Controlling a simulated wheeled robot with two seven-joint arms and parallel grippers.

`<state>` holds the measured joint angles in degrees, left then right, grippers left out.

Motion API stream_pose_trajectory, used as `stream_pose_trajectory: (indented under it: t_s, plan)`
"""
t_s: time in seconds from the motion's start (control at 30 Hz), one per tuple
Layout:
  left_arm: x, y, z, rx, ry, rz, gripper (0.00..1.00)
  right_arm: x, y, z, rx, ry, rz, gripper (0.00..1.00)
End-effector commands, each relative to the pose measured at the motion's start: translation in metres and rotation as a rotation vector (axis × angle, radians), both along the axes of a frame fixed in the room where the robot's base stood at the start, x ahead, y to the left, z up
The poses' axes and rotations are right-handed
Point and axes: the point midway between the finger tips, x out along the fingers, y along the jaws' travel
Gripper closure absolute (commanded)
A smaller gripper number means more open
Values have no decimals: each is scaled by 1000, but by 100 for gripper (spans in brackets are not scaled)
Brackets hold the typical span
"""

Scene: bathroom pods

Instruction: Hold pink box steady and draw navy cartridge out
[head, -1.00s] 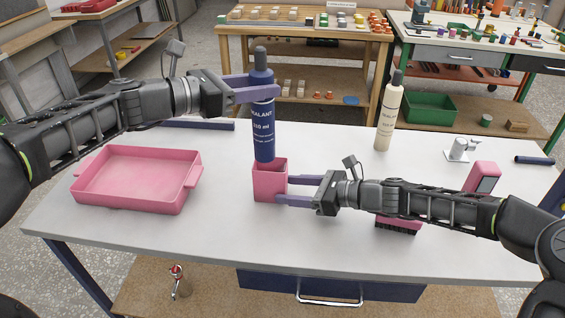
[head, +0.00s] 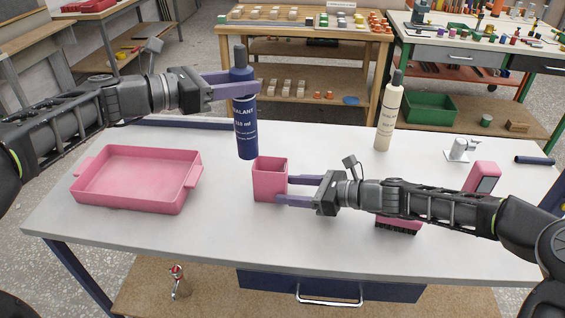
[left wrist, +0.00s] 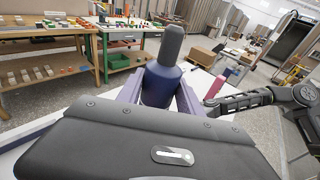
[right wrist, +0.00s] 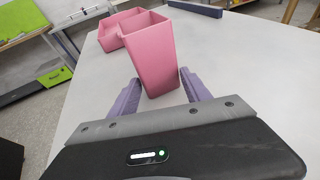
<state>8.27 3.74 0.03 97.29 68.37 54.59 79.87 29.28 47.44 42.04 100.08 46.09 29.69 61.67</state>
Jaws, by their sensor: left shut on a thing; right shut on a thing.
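The navy cartridge (head: 246,135) is upright in the head view, clear of the pink box, a little left of it and behind it. My left gripper (head: 243,88) is shut on its upper part; the cartridge's shoulder and dark nozzle also show between the fingers in the left wrist view (left wrist: 163,82). The pink box (head: 270,182) stands upright on the white table with its open top showing. My right gripper (head: 284,190) is shut on the box from the right; the right wrist view shows the box (right wrist: 153,55) between the purple fingers.
A pink tray (head: 137,207) stands at the left of the table (head: 200,240). A cream cartridge (head: 387,118) stands upright behind and right of the box. A pink brush (head: 399,224) is partly hidden under my right arm. A white holder (head: 461,150) stands at the right.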

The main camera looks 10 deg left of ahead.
Motion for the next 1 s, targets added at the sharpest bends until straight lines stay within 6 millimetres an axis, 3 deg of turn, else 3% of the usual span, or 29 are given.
stream_pose_trajectory:
  t_s: [0.63, 1.0]
  plan:
    - [0, 55, 1, -1, -2, 1, 96, 0, 0, 0, 0, 0, 0, 73]
    - [0, 62, 1, -1, -2, 0, 96, 0, 0, 0, 0, 0, 0, 73]
